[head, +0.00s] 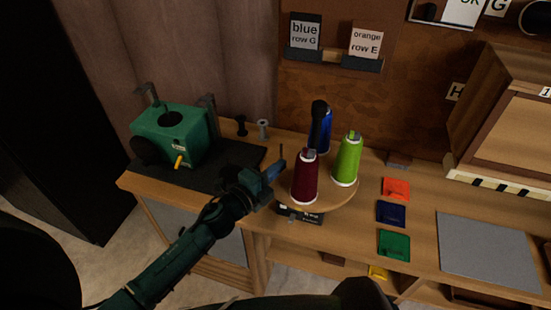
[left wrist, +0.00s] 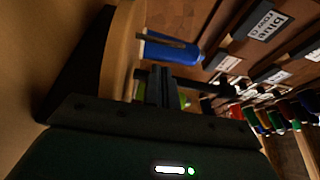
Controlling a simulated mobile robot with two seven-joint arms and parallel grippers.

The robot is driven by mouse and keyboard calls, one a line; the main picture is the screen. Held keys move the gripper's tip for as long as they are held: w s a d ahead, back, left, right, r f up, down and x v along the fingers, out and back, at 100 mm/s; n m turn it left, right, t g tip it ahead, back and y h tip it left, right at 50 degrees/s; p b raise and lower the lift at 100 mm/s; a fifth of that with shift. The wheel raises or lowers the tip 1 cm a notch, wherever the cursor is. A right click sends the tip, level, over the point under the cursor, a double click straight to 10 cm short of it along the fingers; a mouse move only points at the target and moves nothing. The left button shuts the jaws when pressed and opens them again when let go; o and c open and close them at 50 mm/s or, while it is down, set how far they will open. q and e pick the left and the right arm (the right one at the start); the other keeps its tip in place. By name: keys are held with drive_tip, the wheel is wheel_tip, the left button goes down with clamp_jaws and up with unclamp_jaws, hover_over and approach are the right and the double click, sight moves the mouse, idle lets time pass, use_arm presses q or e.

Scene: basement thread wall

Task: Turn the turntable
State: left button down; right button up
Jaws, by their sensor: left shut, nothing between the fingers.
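The turntable (head: 335,198) is a round wooden disc on the bench. It carries a dark red cone (head: 305,180), a lime green cone (head: 347,160) and a blue cone (head: 326,135). A black post with a rounded top (head: 319,112) stands among them and partly hides the blue cone. My left gripper (head: 276,170) is shut and empty at the disc's left edge, close to the red cone; I cannot tell if it touches. In the left wrist view its fingers (left wrist: 160,88) lie beside the disc's rim (left wrist: 122,60), with the blue cone (left wrist: 170,50) beyond. My right gripper is out of view.
A green machine (head: 172,135) stands on a dark mat to the left, with two small spools (head: 263,129) behind. Right of the turntable lie orange, navy and green squares (head: 394,243) and a grey mat (head: 487,250). A label rack (head: 333,57) hangs behind.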

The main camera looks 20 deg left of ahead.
sight(276, 159)
use_arm(q)
drive_tip(key=shift+w+a, duration=0.25)
drive_tip(key=shift+w, duration=0.3)
drive_tip(key=shift+w+a, duration=0.25)
drive_tip(key=shift+w, duration=0.3)
drive_tip(key=shift+w+m+g+h, duration=0.25)
drive_tip(key=shift+m+g+h, duration=0.05)
drive_tip(key=shift+h, duration=0.1)
drive_tip(key=shift+w+h, duration=0.15)
drive_tip(key=shift+h, duration=0.15)
